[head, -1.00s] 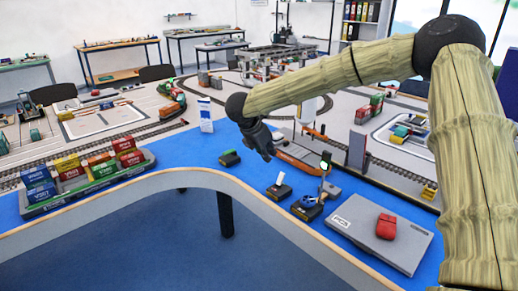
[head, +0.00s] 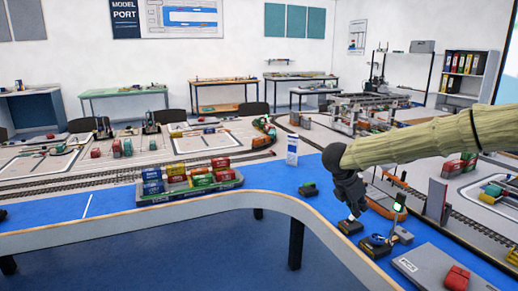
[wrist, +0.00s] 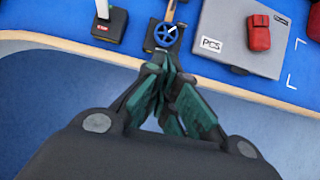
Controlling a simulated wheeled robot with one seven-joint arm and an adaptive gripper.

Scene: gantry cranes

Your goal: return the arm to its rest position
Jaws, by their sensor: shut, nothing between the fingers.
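My gripper (head: 351,214) hangs at the end of my tan, bamboo-textured arm, over the blue table edge in the head view. In the wrist view my gripper (wrist: 160,62) has its dark green fingers together, with nothing between them. Just beyond the fingertips in that view is a small black box with a blue handwheel (wrist: 167,35). In the head view the handwheel box (head: 376,244) stands to the right of my gripper. A black block with a white card (head: 349,227) lies close by the fingertips; I cannot tell the exact gap.
A grey laptop-like case (head: 430,268) with a red object (head: 457,278) on it lies at the lower right. A tray of coloured containers (head: 190,187) stands left. A white sign (head: 292,150) and a small dark block (head: 308,188) stand nearby. Open floor (head: 200,250) lies before the curved table.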

